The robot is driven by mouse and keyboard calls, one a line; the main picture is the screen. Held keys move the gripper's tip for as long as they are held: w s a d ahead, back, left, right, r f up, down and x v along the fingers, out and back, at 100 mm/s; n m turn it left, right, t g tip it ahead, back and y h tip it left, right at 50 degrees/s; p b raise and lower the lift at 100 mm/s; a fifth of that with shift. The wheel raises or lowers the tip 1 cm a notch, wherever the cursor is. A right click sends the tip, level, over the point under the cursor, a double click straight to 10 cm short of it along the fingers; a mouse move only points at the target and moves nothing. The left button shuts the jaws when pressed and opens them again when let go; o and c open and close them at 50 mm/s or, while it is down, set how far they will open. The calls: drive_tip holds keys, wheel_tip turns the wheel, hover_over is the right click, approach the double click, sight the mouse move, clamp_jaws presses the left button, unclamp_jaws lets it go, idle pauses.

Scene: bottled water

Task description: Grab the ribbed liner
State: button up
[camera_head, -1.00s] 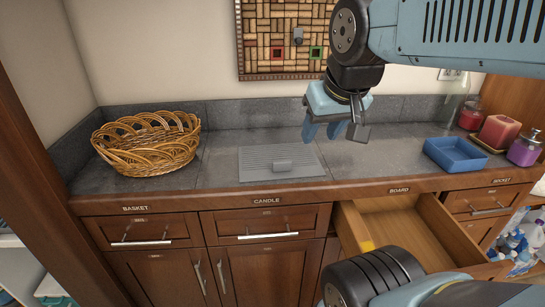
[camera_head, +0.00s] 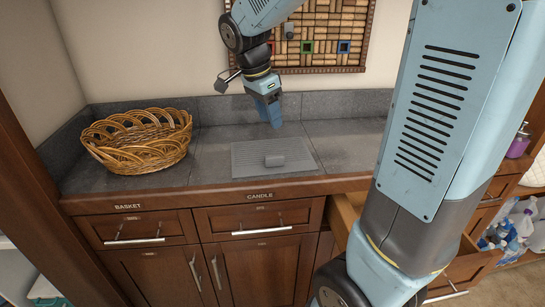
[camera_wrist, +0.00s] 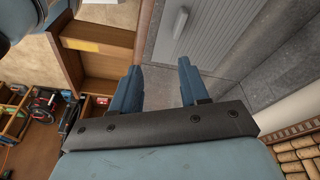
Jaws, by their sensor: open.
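The ribbed liner (camera_head: 249,158) is a flat grey ridged sheet lying on the stone counter, with a small grey block (camera_head: 274,160) on its middle. In the wrist view the liner (camera_wrist: 214,38) shows in part beyond my fingers, with the block (camera_wrist: 181,22) near its left edge. My gripper (camera_head: 272,114) points down above the counter, behind and above the liner and apart from it. In the wrist view my gripper (camera_wrist: 159,88) has its two blue fingers spread, with nothing between them.
A wicker basket (camera_head: 140,150) stands left of the liner. An open wooden drawer (camera_head: 347,207) juts out at the front right, partly hidden by my arm. A cork board (camera_head: 318,50) hangs on the wall behind. The counter around the liner is clear.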

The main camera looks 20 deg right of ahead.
sight(274, 156)
drive_tip(key=w+a+f+m+g+h, duration=0.1)
drive_tip(key=w+a+f+m+h, duration=0.1)
drive_tip(key=w+f+m, duration=0.3)
drive_tip(key=x, duration=1.3)
drive_tip(key=shift+w+a, duration=0.15)
drive_tip(key=shift+a, duration=0.05)
drive_tip(key=shift+y, duration=0.3)
clamp_jaws()
